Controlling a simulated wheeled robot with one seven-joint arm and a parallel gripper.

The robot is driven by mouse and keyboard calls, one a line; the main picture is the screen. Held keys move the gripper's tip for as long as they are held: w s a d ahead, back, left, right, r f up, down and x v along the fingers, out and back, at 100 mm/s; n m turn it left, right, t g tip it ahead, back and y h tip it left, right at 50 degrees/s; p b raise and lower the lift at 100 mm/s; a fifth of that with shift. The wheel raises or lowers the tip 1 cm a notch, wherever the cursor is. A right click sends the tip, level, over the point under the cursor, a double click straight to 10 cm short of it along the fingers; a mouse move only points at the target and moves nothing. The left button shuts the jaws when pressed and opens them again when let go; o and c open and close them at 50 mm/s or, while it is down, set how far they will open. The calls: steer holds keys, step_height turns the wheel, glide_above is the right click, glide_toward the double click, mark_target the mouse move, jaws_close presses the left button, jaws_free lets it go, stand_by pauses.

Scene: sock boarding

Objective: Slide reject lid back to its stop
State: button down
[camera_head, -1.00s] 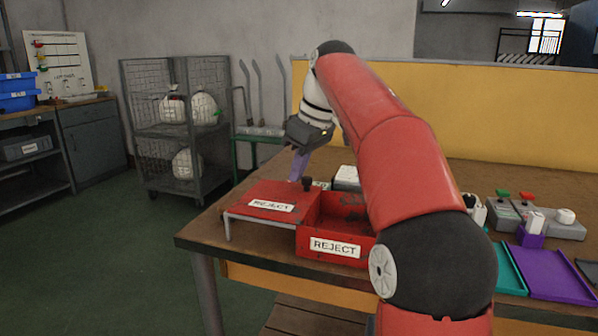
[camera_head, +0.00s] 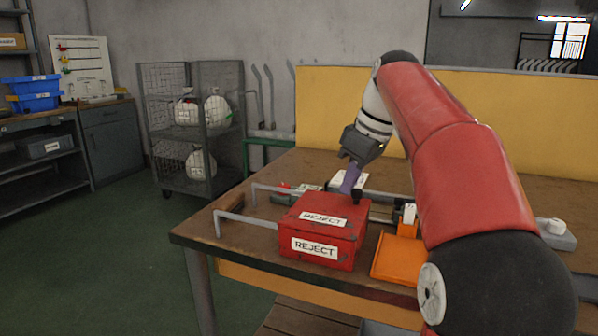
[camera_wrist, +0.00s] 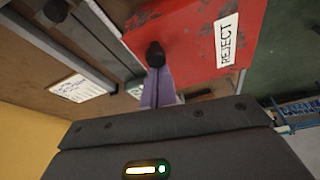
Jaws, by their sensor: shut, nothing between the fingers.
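The red lid (camera_head: 318,212), labelled REJECT, lies over the red reject box (camera_head: 325,252), and no opening into the box shows. The lid also shows in the wrist view (camera_wrist: 190,55). A black knob (camera_head: 357,197) stands at the lid's right edge. My gripper (camera_head: 348,188) has purple fingers, pointing down and shut with nothing between them. The fingertips are right beside the knob; in the wrist view the knob (camera_wrist: 155,53) is just past the fingertips (camera_wrist: 157,78). Whether they touch it I cannot tell.
Two bare grey rails (camera_head: 245,218) reach out left of the box. An orange tray (camera_head: 400,259) stands close on the right. Behind the box are a white labelled block (camera_head: 350,180) and small items. A yellow panel (camera_head: 320,110) bounds the table's back.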

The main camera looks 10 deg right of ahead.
steer(key=shift+s+d+f, duration=0.1)
steer(key=shift+d, duration=0.15)
steer(key=shift+w+a+r+p, duration=0.2)
steer(key=shift+w+a+p, duration=0.75)
steer(key=shift+w+a, duration=0.3)
steer(key=shift+w+a+r, duration=0.15)
steer(key=shift+w+r, duration=0.15)
steer(key=shift+r, duration=0.45)
steer(key=v, duration=0.8)
steer(key=shift+s+p, duration=0.25)
steer(key=shift+p, duration=0.05)
steer(key=shift+r, duration=0.1)
